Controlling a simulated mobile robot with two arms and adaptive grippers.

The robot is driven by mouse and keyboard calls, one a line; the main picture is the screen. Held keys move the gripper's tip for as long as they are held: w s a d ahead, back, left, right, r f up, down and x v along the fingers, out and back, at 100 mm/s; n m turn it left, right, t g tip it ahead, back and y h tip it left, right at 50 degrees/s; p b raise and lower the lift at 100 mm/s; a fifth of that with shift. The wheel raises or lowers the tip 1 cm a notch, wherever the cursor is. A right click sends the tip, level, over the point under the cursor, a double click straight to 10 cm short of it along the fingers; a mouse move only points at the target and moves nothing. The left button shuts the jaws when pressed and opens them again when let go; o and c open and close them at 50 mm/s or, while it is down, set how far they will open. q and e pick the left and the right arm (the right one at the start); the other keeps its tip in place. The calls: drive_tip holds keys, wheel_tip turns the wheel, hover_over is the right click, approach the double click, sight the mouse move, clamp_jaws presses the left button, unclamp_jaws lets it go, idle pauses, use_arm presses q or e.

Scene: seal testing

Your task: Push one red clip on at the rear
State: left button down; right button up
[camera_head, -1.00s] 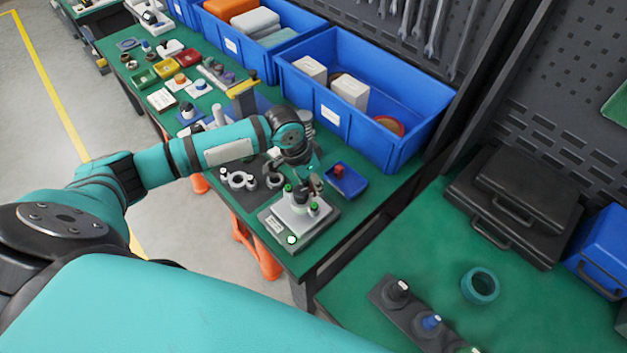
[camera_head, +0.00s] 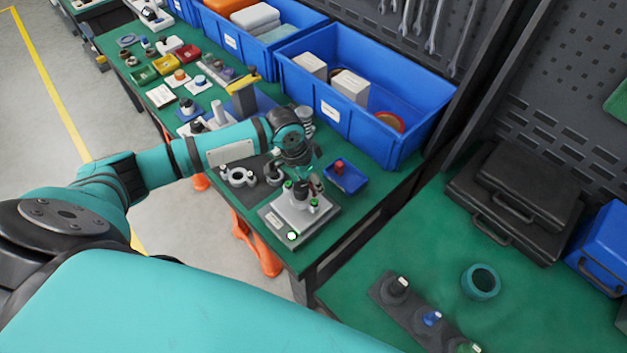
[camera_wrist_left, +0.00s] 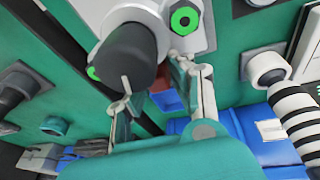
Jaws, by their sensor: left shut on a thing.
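My left gripper (camera_wrist_left: 158,85) is shut, with a red clip (camera_wrist_left: 160,77) showing between its fingers in the left wrist view. The clip is mostly hidden there. The grey test fixture (camera_head: 288,226) stands near the bench's front corner, with green-topped posts. Its dark round top (camera_wrist_left: 130,52) is right beside the fingers in the wrist view; I cannot tell whether the clip touches it. Another red piece (camera_head: 340,166) lies in a small blue tray (camera_head: 352,184) right of the fixture. The right gripper is not in view.
A large blue bin (camera_head: 345,117) with white boxes stands behind the fixture. Grey ring parts (camera_head: 238,177) lie left of it. Several small parts and trays fill the bench's far left. A second green bench with black cases (camera_head: 515,200) is at right.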

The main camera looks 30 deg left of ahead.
use_arm(q)
drive_tip(key=shift+f, duration=0.3)
drive_tip(key=c, duration=1.1)
unclamp_jaws()
drive_tip(key=shift+o, duration=0.2)
wheel_tip(320, 180, up, 7)
drive_tip(key=p, duration=0.8)
